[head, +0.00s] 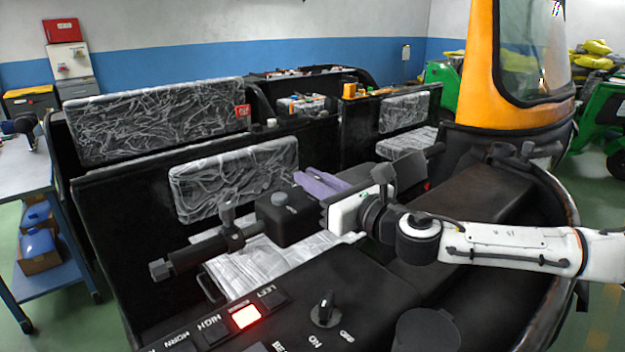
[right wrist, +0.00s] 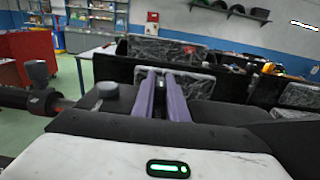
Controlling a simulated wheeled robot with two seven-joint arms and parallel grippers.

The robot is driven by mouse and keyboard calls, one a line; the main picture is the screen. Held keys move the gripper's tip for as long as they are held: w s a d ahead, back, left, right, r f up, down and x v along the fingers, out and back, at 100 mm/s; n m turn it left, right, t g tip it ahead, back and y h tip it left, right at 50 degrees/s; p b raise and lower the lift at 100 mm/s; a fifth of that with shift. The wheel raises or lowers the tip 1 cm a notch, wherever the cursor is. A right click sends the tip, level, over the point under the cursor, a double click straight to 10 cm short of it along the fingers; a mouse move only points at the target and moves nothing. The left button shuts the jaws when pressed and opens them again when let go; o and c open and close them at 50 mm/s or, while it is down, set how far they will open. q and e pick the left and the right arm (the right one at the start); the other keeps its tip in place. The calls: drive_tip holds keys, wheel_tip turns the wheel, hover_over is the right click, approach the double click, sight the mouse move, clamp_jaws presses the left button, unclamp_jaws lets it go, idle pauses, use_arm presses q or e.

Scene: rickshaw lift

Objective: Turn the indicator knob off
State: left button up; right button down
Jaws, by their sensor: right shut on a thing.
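My right gripper (head: 320,183) comes in from the right over the handlebar (head: 185,260). Its two purple fingers point away past a black box (head: 290,224) with a round grey knob (head: 279,199) on top. In the right wrist view the fingers (right wrist: 163,95) are close together with a dark part between them, too hidden to identify. The grey knob (right wrist: 108,90) stands left of the fingers, apart from them. A black rotary knob (head: 325,309) marked ON and OFF sits on the near panel, clear of the gripper. I cannot tell which is the indicator knob. My left gripper is not in view.
The near panel has labelled buttons, one lit red (head: 245,317). Black seats with wrapped backrests (head: 235,180) stand behind the handlebar. An orange windshield frame (head: 483,85) rises at right. A blue-legged table (head: 20,170) is at far left.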

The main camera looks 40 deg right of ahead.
drive_tip(key=c, duration=1.8)
unclamp_jaws()
drive_tip(key=shift+o, duration=0.2)
drive_tip(key=shift+s+d+f+b, duration=0.1)
drive_tip(key=shift+s+f+b, duration=0.05)
drive_tip(key=shift+s+b, duration=0.25)
drive_tip(key=s+b, duration=0.4)
drive_tip(key=s, duration=0.5)
drive_tip(key=shift+s+d+r, duration=0.2)
drive_tip(key=shift+s+d, duration=0.05)
drive_tip(key=shift+d, duration=0.05)
drive_tip(key=shift+f, duration=0.1)
